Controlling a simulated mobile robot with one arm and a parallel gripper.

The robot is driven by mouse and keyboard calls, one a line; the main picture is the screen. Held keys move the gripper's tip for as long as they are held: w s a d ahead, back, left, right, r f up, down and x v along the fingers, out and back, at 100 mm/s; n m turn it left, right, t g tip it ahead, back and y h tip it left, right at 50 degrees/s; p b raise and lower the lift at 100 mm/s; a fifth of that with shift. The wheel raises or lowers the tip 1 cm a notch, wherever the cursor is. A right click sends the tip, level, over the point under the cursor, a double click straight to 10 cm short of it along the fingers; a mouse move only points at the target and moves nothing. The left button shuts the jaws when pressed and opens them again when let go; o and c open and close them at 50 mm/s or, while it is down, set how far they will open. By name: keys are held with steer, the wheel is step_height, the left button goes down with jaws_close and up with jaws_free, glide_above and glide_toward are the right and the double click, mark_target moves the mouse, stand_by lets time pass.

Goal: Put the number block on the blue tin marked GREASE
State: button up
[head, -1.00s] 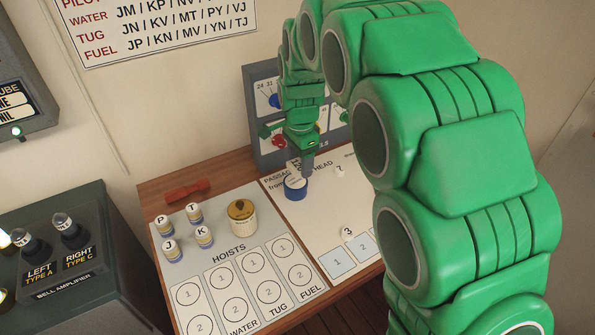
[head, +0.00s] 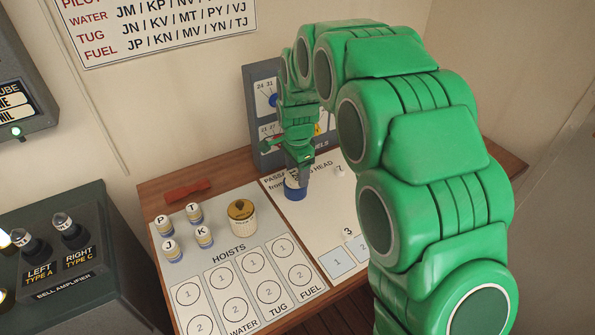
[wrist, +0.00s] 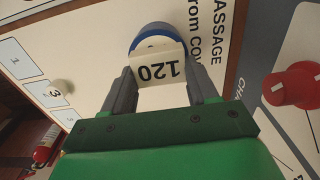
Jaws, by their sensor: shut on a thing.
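The number block is white, reads 120 and shows upside down in the wrist view (wrist: 158,70). My gripper (wrist: 160,88) is shut on it, one grey finger on each side. The blue tin (head: 295,193) stands on the white passage sheet in the head view; it also shows just beyond the block in the wrist view (wrist: 143,44). The block overlaps part of the tin's top there; I cannot tell whether they touch. The word GREASE is not readable. In the head view my gripper (head: 300,178) is right at the tin, covering part of it.
A panel with knobs (head: 262,115) stands behind the tin, its red knob (wrist: 292,87) close by in the wrist view. Small pegs marked 7 (head: 339,169) and 3 (head: 348,231) stand on the sheet. Several lettered pieces and a gold-topped tin (head: 242,217) are on the left.

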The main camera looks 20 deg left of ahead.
steer(key=o, duration=1)
steer(key=shift+f, duration=0.1)
steer(key=shift+r, duration=6.15)
